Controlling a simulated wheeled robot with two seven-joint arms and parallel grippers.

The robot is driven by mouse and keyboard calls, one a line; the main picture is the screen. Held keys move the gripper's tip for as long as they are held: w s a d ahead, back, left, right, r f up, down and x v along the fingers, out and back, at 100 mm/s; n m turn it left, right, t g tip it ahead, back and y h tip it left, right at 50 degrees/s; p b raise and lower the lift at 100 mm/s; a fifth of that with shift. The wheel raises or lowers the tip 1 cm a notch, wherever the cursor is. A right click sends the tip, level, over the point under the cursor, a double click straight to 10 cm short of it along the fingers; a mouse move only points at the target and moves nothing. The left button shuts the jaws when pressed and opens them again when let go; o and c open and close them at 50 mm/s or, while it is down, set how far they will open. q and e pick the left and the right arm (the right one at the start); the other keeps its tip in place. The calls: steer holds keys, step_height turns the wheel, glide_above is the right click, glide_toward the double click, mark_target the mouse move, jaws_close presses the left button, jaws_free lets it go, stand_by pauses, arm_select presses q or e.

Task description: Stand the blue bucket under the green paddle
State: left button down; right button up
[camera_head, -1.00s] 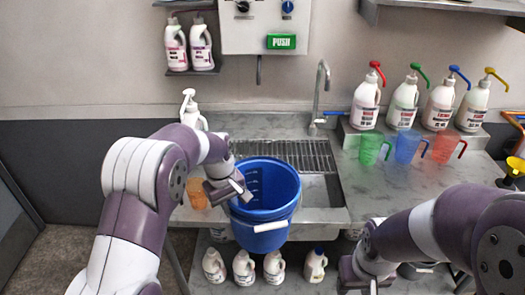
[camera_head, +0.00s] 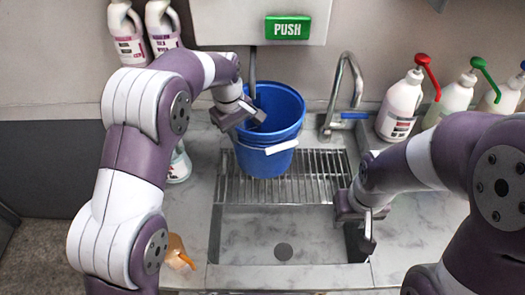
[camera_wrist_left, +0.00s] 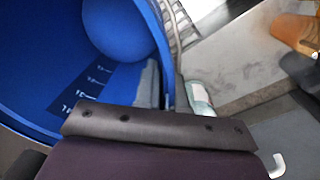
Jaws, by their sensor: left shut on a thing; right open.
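The blue bucket (camera_head: 268,165) is upright over the back of the sink's metal grating (camera_head: 310,180). My left gripper (camera_head: 252,118) is shut on its left rim. The left wrist view shows the bucket's inside (camera_wrist_left: 95,75) with level marks. The green paddle (camera_head: 288,28), marked PUSH, is on the white dispenser box above and slightly right of the bucket. A grey spout (camera_head: 252,68) hangs from the box towards the bucket's back left rim. I cannot tell whether the bucket's base touches the grating. My right gripper (camera_head: 370,228) is open and empty over the sink's right edge.
A tap (camera_head: 343,90) with a blue lever stands right of the bucket. White pump bottles (camera_head: 400,108) line the back right. The sink basin (camera_head: 280,230) in front is empty.

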arm_select(q)
step_height(320, 180, down, 9)
steer(key=s+p, duration=0.2)
steer(key=c, duration=1.3)
jaws_free()
steer(key=shift+f, duration=0.1)
steer(key=shift+o, duration=0.4)
steer(key=shift+w+f, duration=0.1)
step_height(320, 180, up, 13)
steer(key=s, duration=0.1)
steer(key=s+a+f+m, duration=0.1)
steer(key=s+a+m, duration=0.3)
steer(key=s, duration=0.7)
steer(key=s+a+f+m, duration=0.1)
steer(key=s+a+m, duration=0.3)
steer(key=s+a, duration=0.3)
steer(key=s+b, duration=0.1)
steer(key=s, duration=0.3)
steer(key=shift+s+a+f+t+y, duration=0.2)
steer(key=shift+s+f+t+y, duration=0.2)
arm_select(e)
steer(key=shift+s+r, duration=0.75)
steer(key=shift+s, duration=0.05)
